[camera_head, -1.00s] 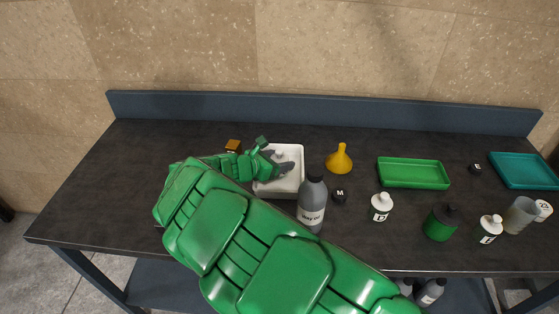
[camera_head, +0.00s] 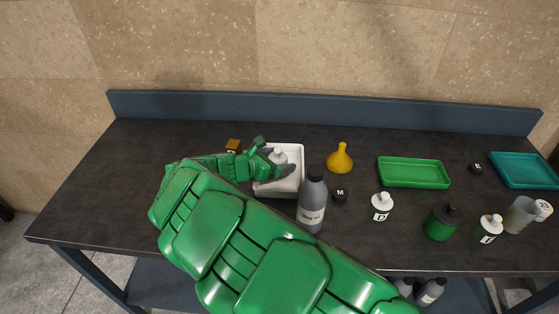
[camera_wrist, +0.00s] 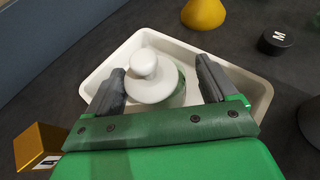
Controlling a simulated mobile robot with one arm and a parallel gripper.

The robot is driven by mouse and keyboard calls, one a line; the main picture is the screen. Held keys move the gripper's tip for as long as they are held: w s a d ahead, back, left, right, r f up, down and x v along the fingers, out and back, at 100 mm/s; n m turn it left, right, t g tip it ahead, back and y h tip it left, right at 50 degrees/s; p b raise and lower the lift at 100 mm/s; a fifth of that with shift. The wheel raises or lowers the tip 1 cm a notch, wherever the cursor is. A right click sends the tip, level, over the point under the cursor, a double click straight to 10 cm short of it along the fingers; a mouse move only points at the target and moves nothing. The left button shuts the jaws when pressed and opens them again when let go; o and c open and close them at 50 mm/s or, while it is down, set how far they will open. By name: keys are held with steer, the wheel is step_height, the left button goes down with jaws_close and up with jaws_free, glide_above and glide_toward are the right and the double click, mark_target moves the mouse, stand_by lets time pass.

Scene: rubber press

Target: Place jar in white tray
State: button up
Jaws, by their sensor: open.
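A white-topped jar (camera_wrist: 153,84) with a round knob lid stands upright inside the white tray (camera_wrist: 258,98). In the head view the jar (camera_head: 278,157) shows at the tray's left-middle, partly behind my fingers, and the tray (camera_head: 296,150) is partly covered by my arm. My gripper (camera_wrist: 163,84) is open, with one dark finger on each side of the jar. In the wrist view a gap shows between the jar and the right finger; the left finger is close to it, and contact cannot be told. The jar's lower body is mostly hidden.
A grey bottle (camera_head: 312,205) stands just right of the tray's front. A yellow funnel (camera_head: 340,158), a black weight marked M (camera_head: 340,195) and a green tray (camera_head: 414,172) lie further right. A brass block (camera_head: 233,146) sits left of the tray. The table's far left is clear.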

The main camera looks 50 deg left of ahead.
steer(key=v, duration=1.1)
